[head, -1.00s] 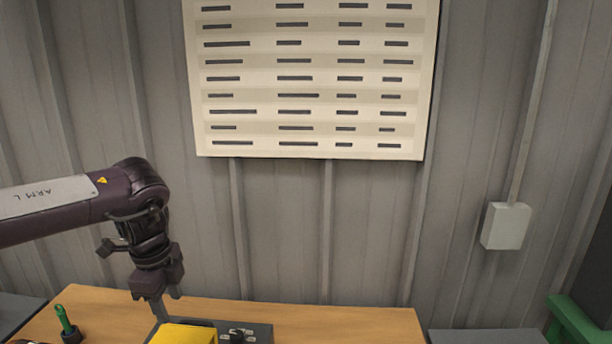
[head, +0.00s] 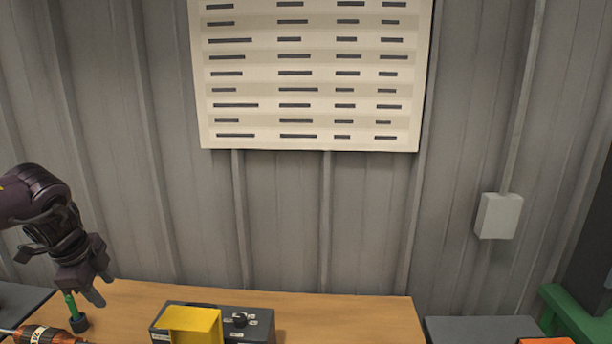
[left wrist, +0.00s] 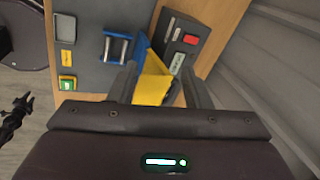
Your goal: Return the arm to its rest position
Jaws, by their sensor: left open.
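My left arm comes in from the left edge in the head view. Its gripper (head: 90,296) hangs at the left above the wooden table (head: 350,312), fingers apart and pointing down. No object shows between the fingers in the head view. In the left wrist view the two fingers (left wrist: 157,85) are spread, and a yellow part (left wrist: 152,88) shows in the gap between them, apparently beyond them. My right gripper does not show.
A dark box with a knob (head: 258,325) and a yellow part (head: 192,326) stands on the table. The table's right side is clear.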

